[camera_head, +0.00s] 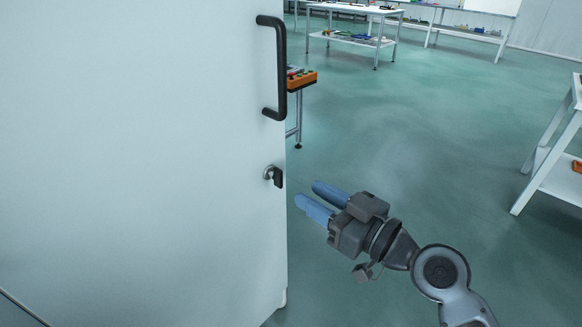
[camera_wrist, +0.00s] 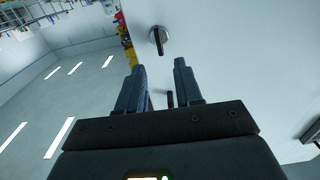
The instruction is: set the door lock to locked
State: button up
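The door (camera_head: 140,150) is a large pale panel filling the left of the head view. Its lock (camera_head: 273,176) is a small round metal disc with a dark turn-piece, near the door's right edge. In the wrist view the lock (camera_wrist: 158,38) shows beyond the fingertips, its dark piece roughly in line with the fingers. My gripper (camera_head: 318,197) is to the right of the lock and slightly lower in the head view, apart from it. Its two blue fingers are spread with nothing held; the gap also shows in the wrist view (camera_wrist: 159,68).
A black pull handle (camera_head: 281,68) stands out from the door above the lock. An orange box (camera_head: 302,79) on a stand is behind the door's edge. A white table (camera_head: 560,150) is at the right. The floor between is clear.

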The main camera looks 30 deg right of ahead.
aim_at(282, 176)
jog(key=p+x, duration=0.2)
jog(key=x, duration=0.4)
jog(key=shift+w+r, duration=0.15)
jog(key=shift+w, duration=0.15)
jog(key=shift+w+a, duration=0.25)
jog(key=shift+w, duration=0.3)
jog(key=shift+c, duration=0.5)
grip_shut()
